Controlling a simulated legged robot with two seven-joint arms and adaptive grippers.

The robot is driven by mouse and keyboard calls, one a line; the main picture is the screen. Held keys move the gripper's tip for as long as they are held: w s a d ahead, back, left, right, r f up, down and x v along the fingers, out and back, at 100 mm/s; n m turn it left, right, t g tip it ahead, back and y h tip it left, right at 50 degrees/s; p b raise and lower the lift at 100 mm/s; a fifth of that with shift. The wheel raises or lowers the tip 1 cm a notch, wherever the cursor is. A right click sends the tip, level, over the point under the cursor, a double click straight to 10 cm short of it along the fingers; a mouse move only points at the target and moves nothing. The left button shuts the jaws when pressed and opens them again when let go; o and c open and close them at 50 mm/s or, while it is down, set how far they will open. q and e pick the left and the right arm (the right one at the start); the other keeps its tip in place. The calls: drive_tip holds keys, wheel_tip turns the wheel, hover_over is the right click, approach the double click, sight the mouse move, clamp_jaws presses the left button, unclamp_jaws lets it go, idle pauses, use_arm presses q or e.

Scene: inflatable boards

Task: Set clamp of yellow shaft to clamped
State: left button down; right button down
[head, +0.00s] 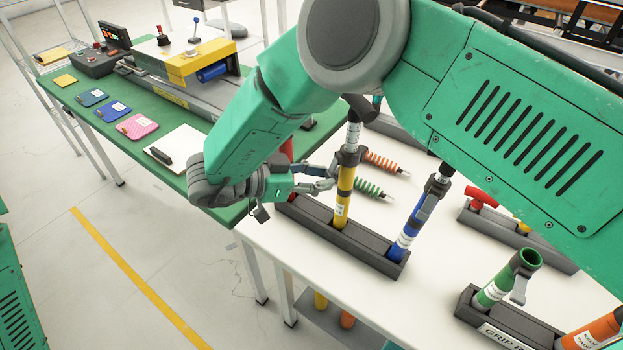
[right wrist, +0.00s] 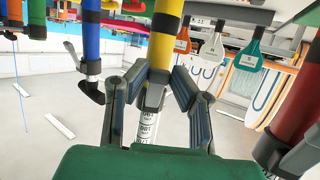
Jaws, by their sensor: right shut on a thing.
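The yellow shaft (head: 344,190) stands upright in a dark rack on the white table, between a red shaft and a blue shaft. Its dark clamp (head: 350,156) sits near the top of the yellow part, with a white marked tube above it. My right gripper (head: 326,178) reaches in from the left at clamp height. My left gripper is out of view.
The blue shaft (head: 411,228) stands close on the right, its grey clamp lever (head: 428,208) sticking out. The red shaft (right wrist: 301,95) is close on the other side. Orange and green coil-like tools lie behind. A green shaft (head: 492,291) stands in a front rack.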

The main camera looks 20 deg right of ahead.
drive_tip(key=shift+d, duration=0.3)
drive_tip(key=shift+a, duration=0.25)
drive_tip(key=c, duration=1.5)
unclamp_jaws()
drive_tip(key=shift+a, duration=0.2)
drive_tip(key=shift+o, duration=0.5)
drive_tip(key=shift+a, duration=0.4)
drive_tip(key=shift+d+r, duration=0.3)
drive_tip(key=shift+r, duration=0.05)
wheel_tip(320, 180, up, 9)
drive_tip(key=shift+a, duration=0.15)
